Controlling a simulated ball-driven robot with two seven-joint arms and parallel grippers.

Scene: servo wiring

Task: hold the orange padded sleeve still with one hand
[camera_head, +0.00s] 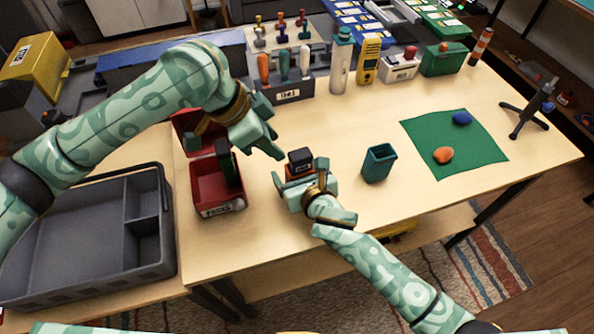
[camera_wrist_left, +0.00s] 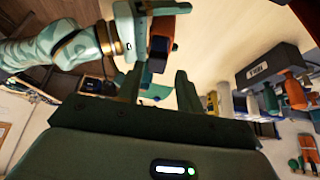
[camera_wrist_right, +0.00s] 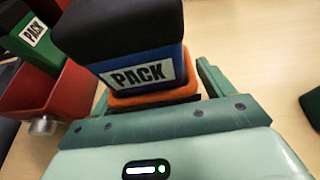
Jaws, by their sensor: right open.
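The orange padded sleeve (camera_head: 296,176) sits on the table around the lower part of a black and blue block labelled PACK (camera_head: 301,159). In the right wrist view the sleeve (camera_wrist_right: 155,97) shows as an orange band under the block (camera_wrist_right: 140,60). My right gripper (camera_head: 302,178) is open, its fingers on either side of the sleeve; I see a gap at the right finger. My left gripper (camera_head: 270,135) is open and empty above the table, up and left of the block. In the left wrist view the sleeve (camera_wrist_left: 163,25) shows beyond its fingers.
A red bin (camera_head: 215,190) with a dark green PACK block stands left of the sleeve. A teal cup (camera_head: 378,163) stands to the right, then a green mat (camera_head: 470,145) with a blue and an orange lump. A grey tray (camera_head: 85,240) is at the left.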

